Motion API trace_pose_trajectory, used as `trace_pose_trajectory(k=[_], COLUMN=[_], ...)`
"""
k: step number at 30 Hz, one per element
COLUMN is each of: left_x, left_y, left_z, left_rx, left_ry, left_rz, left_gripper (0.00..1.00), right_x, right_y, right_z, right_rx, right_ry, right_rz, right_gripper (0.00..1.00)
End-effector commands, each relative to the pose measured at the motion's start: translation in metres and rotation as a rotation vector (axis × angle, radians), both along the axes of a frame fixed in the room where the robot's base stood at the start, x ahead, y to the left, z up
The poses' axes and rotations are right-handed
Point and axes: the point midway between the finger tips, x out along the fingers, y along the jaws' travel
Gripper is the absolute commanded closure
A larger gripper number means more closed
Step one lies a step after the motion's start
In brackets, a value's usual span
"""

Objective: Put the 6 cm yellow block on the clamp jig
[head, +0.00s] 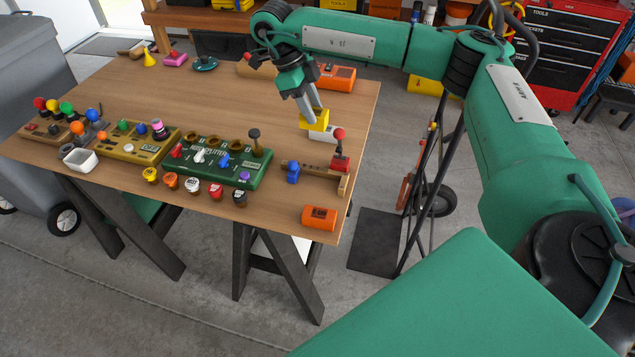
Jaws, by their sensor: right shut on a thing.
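My right gripper (312,106) is shut on a yellow block (314,122) above the right part of the wooden table. The block hangs just above or beside a small white block-like thing (324,136); I cannot tell whether they touch. What looks like the clamp jig (317,173) is a wooden piece nearer the table's front right, with a blue part on its left and a red part with a red ball-topped lever on its right. The block is behind it in the head view, apart from it. My left gripper is not in view.
A green panel (209,172) with knobs and a yellow panel (140,151) stand left of the jig. Several coloured caps line the front. An orange box (319,217) lies at the front right corner, another orange device (336,78) at the back. The table's middle is clear.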

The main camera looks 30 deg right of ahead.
Motion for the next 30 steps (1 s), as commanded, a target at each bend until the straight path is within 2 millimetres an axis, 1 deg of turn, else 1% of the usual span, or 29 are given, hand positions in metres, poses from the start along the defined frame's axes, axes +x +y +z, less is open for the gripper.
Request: trace_pose_trajectory(k=[5,15,19,20,22,25,30], left_x=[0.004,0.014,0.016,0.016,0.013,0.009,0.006], left_y=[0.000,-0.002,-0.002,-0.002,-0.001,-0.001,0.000], left_z=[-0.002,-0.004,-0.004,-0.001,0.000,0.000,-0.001], left_rx=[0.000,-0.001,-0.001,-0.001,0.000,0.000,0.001], left_ry=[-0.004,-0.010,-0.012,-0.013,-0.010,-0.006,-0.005], left_rz=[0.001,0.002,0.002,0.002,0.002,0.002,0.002], left_gripper=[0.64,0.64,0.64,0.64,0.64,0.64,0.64], right_x=[-0.001,-0.001,-0.002,-0.001,-0.001,-0.001,0.000], right_y=[0.000,0.000,0.001,0.000,0.000,0.000,0.000], right_z=[-0.028,-0.091,-0.117,-0.121,-0.135,-0.148,-0.159], right_rx=[0.001,0.001,0.001,0.000,0.000,0.000,0.000], right_ry=[0.006,0.007,0.006,0.006,0.005,0.003,0.003], right_rz=[-0.006,-0.005,-0.004,-0.004,-0.005,-0.004,-0.004], right_gripper=[0.90,0.90,0.90,0.90,0.90,0.90,0.90])
